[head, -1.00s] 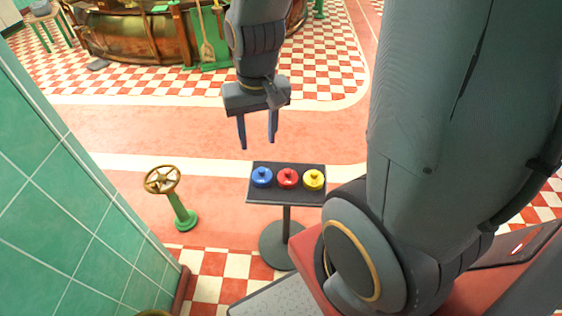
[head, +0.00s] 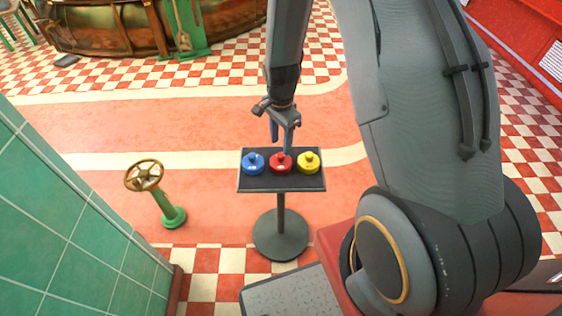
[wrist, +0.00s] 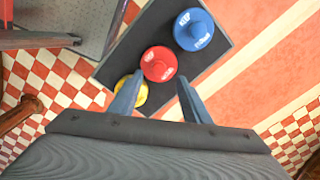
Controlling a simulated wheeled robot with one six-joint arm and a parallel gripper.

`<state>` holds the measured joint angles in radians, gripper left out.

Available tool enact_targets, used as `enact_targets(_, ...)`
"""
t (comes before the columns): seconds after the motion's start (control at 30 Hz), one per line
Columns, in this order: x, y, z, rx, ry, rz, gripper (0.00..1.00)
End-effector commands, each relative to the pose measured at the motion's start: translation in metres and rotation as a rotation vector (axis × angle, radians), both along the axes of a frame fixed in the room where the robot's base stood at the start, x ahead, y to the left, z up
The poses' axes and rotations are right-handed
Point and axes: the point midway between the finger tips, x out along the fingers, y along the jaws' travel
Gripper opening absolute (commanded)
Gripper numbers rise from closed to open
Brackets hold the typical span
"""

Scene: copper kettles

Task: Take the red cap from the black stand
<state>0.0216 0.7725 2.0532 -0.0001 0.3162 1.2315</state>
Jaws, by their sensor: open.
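The yellow cap (wrist: 128,93) is partly hidden behind one finger. The blue cap (wrist: 194,30) is clear of both.
A brass handwheel (head: 145,176) on a green post stands left of the stand. A green tiled wall (head: 60,220) rises at the left. A large copper kettle (head: 110,25) stands at the back. The floor between kettle and stand is clear.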

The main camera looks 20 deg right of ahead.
Motion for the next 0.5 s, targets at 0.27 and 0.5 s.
enact_targets(0.27, -0.002, 0.0, -0.023, 0.0, 0.002, -0.002, 0.43)
enact_targets(0.5, -0.002, 0.0, -0.052, 0.0, 0.002, -0.004, 0.43)
